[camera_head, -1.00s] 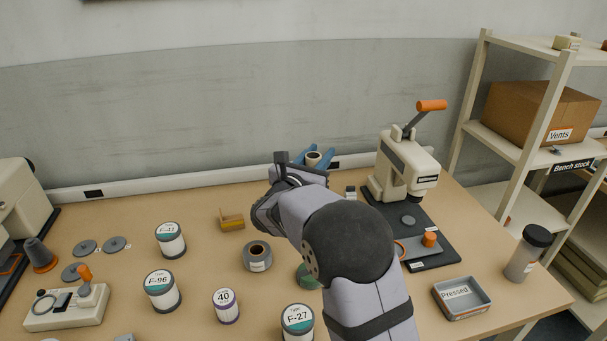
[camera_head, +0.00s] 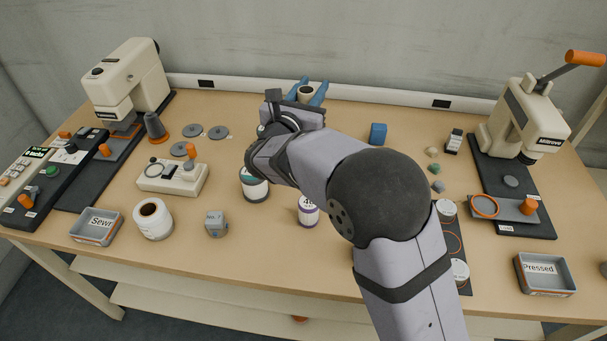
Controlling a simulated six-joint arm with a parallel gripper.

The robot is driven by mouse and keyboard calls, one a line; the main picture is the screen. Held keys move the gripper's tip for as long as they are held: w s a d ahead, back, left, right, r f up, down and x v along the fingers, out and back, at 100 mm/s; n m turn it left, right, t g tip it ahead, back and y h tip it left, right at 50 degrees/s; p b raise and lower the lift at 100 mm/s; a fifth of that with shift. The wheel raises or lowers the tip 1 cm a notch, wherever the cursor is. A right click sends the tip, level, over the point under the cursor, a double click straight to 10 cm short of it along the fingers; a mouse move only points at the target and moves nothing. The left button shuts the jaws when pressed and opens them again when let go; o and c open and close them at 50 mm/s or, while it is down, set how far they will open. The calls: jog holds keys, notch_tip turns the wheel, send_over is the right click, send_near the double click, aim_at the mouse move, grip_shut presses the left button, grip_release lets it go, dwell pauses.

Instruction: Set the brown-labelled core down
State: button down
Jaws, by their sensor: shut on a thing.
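My gripper (camera_head: 307,92) is at the back of the bench, its blue fingers shut on a small pale core (camera_head: 306,91) with a dark hole in its top. The core's label is not visible, so I cannot confirm its colour. I cannot tell how high it is above the bench. My arm hides the bench just in front of it.
A white roll with a brown centre (camera_head: 153,217) stands at the front left, beside the "Sewn" tray (camera_head: 97,226). White rolls (camera_head: 254,186) (camera_head: 308,211) stand near my arm. A blue block (camera_head: 378,134) is to the right. The press (camera_head: 525,120) is at far right.

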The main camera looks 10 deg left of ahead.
aim_at(307, 96)
jog(key=s+a, duration=0.3)
jog(key=a, duration=0.1)
jog(key=shift+s+d+r+m+g+h, duration=0.15)
jog(key=shift+d+r+m+h, duration=0.15)
jog(key=shift+d+h, duration=0.35)
jog(key=shift+d+r+m+g+h, duration=0.2)
jog(key=shift+d+m+h, duration=0.2)
jog(key=shift+d, duration=0.5)
jog(key=shift+s+d+r+m+g+h, duration=0.1)
jog(key=shift+d+r+m+g+h, duration=0.1)
jog(key=shift+d+m+h, duration=0.4)
jog(key=shift+d+f, duration=0.15)
jog(key=shift+f, duration=4.95)
jog(key=shift+f, duration=0.15)
jog(key=c, duration=1.3)
grip_release()
